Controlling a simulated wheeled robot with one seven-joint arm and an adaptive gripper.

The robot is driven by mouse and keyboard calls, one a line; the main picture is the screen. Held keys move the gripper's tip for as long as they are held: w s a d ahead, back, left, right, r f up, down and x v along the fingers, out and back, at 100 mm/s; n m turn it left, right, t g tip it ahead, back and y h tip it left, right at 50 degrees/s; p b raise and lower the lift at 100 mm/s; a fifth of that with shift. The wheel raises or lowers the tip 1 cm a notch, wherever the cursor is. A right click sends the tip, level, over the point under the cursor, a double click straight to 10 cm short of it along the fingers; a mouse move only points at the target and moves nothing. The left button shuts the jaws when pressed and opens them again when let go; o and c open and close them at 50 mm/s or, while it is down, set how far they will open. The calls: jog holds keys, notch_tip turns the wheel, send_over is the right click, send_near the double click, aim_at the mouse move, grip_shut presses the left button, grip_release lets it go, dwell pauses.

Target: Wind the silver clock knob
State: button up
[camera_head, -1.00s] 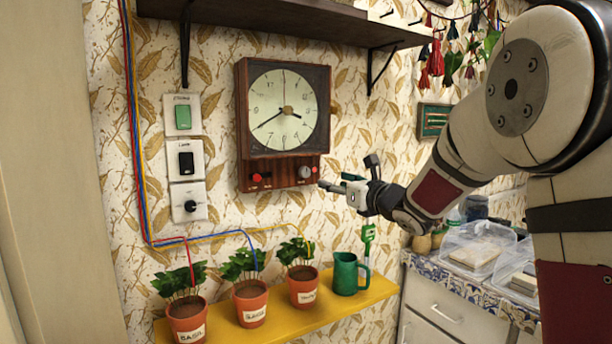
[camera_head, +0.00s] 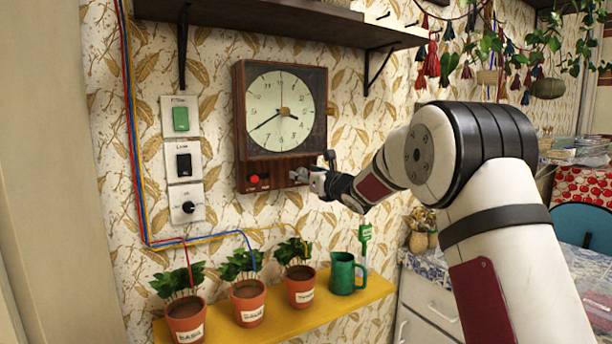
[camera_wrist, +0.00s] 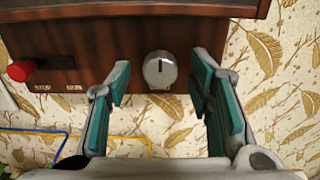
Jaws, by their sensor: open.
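The wooden clock (camera_head: 240,125) hangs on the papered wall, with a round pale dial (camera_head: 281,110) and a lower panel. In the wrist view the silver clock knob (camera_wrist: 160,70) sits on the brown panel (camera_wrist: 110,45), with a dark upright mark on its face. My gripper (camera_wrist: 158,95) is open, its green-padded fingers standing to the left and right of the knob, apart from it.
A red knob (camera_wrist: 20,70) is at the panel's left, beside printed words. Three switch plates (camera_head: 183,160) are left of the clock. Below, a yellow shelf (camera_head: 270,329) bears potted plants (camera_head: 248,303) and a green mug (camera_head: 343,275). A dark shelf (camera_head: 280,28) is above.

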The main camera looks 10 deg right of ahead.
grip_shut()
jog(key=shift+m+b, duration=0.35)
jog(key=shift+m, duration=0.05)
